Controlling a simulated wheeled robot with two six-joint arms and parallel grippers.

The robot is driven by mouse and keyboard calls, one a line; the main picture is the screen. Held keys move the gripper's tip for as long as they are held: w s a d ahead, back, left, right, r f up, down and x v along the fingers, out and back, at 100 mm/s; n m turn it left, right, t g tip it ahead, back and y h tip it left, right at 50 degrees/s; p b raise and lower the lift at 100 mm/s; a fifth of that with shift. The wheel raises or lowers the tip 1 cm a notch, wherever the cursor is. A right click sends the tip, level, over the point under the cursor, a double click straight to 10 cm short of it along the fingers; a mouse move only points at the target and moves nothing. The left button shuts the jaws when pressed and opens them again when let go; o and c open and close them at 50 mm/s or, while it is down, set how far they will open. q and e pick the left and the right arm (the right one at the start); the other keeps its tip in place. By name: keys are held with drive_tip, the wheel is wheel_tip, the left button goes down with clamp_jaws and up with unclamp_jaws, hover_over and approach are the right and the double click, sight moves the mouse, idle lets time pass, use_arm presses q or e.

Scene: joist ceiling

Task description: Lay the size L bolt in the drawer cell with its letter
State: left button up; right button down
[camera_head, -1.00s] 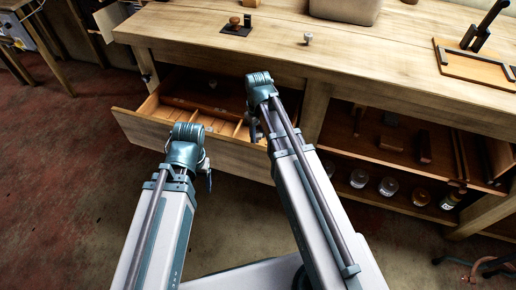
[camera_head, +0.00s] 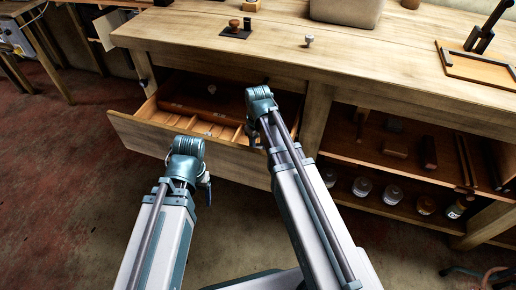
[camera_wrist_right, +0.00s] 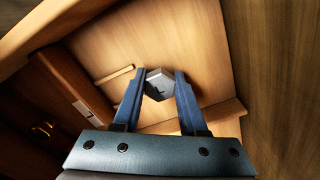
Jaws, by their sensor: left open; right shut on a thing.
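In the right wrist view the bolt shows as a grey hexagonal head (camera_wrist_right: 158,84) with a dark mark like an L on it. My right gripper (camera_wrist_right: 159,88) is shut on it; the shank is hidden. Pale wood boards of the drawer lie beyond it. In the head view the drawer (camera_head: 205,143) is pulled out from under the bench, with thin dividers making cells; their letters cannot be read. The right gripper (camera_head: 250,136) is mostly hidden behind its arm, over the drawer's right part. My left gripper (camera_head: 206,187) is open, in front of the drawer's front board.
A brown wooden box or board (camera_head: 200,100) covers the drawer's back. A small grey-topped piece (camera_head: 308,40) and a dark plate with a brown knob (camera_head: 235,29) stand on the bench (camera_head: 380,60). The open shelf (camera_head: 385,165) at right holds blocks and jars.

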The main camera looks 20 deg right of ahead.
drive_tip(key=shift+c, duration=2.2)
unclamp_jaws()
drive_tip(key=shift+r, duration=0.15)
wheel_tip(320, 180, up, 12)
drive_tip(key=p, duration=1.2)
drive_tip(key=shift+p, duration=0.3)
